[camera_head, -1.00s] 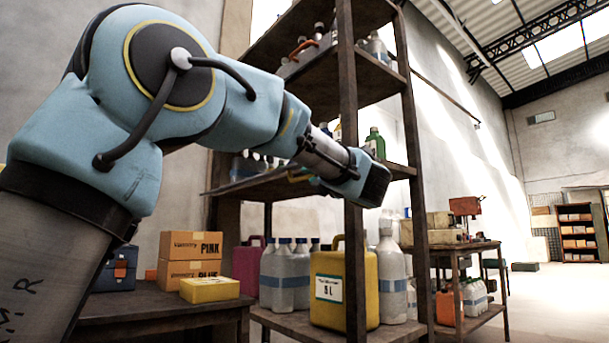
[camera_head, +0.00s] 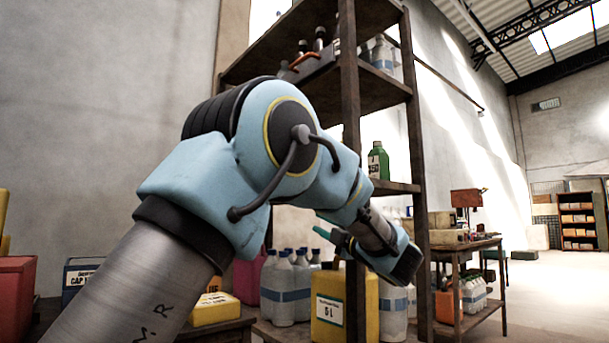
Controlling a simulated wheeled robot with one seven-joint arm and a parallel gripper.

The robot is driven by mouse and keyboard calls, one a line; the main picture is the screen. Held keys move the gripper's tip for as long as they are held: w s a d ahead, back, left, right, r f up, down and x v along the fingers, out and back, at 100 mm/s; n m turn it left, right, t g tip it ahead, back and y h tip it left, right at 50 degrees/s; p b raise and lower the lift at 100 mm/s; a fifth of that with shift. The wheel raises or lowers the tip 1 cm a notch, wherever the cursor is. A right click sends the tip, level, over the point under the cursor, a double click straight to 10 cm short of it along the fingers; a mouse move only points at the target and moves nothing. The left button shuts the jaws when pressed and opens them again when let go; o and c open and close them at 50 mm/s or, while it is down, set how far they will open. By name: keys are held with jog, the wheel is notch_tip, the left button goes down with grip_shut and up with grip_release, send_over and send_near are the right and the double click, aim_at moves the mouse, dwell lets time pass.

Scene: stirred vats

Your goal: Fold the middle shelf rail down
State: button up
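The wooden shelf rack stands in the middle of the head view. Its middle shelf (camera_head: 397,187) shows only at the right end, with a green bottle (camera_head: 378,161) on it. My arm covers the rest of that shelf, and I cannot make out the rail now. My gripper (camera_head: 330,236) is below the middle shelf's level, by the rack's front post (camera_head: 350,120). A teal finger tip shows, pointing left. The rest of the fingers are hidden behind my wrist, so I cannot see whether they are open or hold anything.
Below, clear bottles (camera_head: 283,290) and a yellow 5 L canister (camera_head: 330,305) stand on the low shelf. A yellow box (camera_head: 214,309) lies on a bench at left. A side table (camera_head: 470,245) stands right of the rack. The floor at far right is clear.

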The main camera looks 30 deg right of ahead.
jog(key=s+d+r+m+t+y+p, duration=0.1)
jog(key=s+m+t+p, duration=0.25)
jog(key=m+p, duration=0.55)
jog(key=s+r+m+t+y+p, duration=0.15)
jog(key=s+m+p, duration=0.25)
jog(key=m+p, duration=0.5)
jog(key=shift+n, duration=0.4)
jog(key=w+p, duration=0.1)
jog(key=w, duration=0.3)
jog(key=w+a+r+p, duration=0.1)
jog(key=w, duration=0.4)
jog(key=w+a+r+p, duration=0.1)
jog(key=w+p, duration=0.1)
jog(key=w, duration=0.3)
jog(key=shift+w+r, duration=0.7)
jog(key=shift+w, duration=0.05)
grip_shut()
jog(key=shift+a, duration=0.1)
